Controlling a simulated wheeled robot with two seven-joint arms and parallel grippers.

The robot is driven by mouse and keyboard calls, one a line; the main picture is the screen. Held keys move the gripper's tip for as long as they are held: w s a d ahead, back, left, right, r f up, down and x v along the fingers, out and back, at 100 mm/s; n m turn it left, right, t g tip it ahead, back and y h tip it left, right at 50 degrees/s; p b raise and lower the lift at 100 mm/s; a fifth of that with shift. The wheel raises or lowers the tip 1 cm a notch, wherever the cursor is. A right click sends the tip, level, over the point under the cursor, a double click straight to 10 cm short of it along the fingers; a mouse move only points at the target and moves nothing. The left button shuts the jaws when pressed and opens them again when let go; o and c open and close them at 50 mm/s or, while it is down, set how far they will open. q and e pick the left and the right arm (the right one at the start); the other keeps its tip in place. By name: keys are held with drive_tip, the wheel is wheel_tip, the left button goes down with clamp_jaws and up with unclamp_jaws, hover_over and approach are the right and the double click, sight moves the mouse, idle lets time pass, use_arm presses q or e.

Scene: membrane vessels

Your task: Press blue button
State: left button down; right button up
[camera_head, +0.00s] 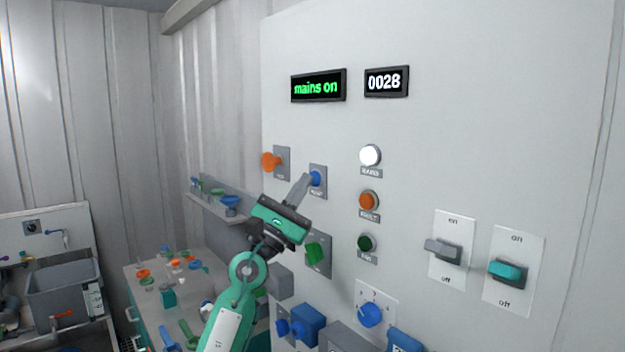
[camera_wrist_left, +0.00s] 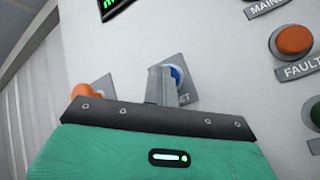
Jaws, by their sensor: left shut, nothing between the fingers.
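The blue button (camera_head: 316,178) sits on a small grey plate on the white panel, right of an orange button (camera_head: 270,161). My left gripper (camera_head: 306,178) is shut and empty, with its fingertips at the blue button's left side. In the left wrist view the blue button (camera_wrist_left: 176,76) shows just past the fingertips of the gripper (camera_wrist_left: 162,72), which hide part of it. I cannot tell whether the fingertips touch it. My right gripper is not in view.
The panel (camera_head: 480,120) also bears a "mains on" display (camera_head: 319,86), a counter reading 0028 (camera_head: 386,82), a green knob (camera_head: 315,252), lamps and two switches. A bench (camera_head: 165,275) with small coloured parts stands at the left.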

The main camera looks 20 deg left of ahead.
use_arm(q)
drive_tip(key=shift+s+a, duration=0.35)
drive_tip(key=shift+s, duration=0.2)
drive_tip(key=shift+p, duration=0.3)
drive_tip(key=s, duration=0.1)
drive_tip(key=s+a+p, duration=0.1)
drive_tip(key=s, duration=0.1)
drive_tip(key=s+a, duration=0.1)
drive_tip(key=shift+s+a+p, duration=0.15)
drive_tip(key=shift+a+p, duration=0.1)
drive_tip(key=shift+p, duration=0.15)
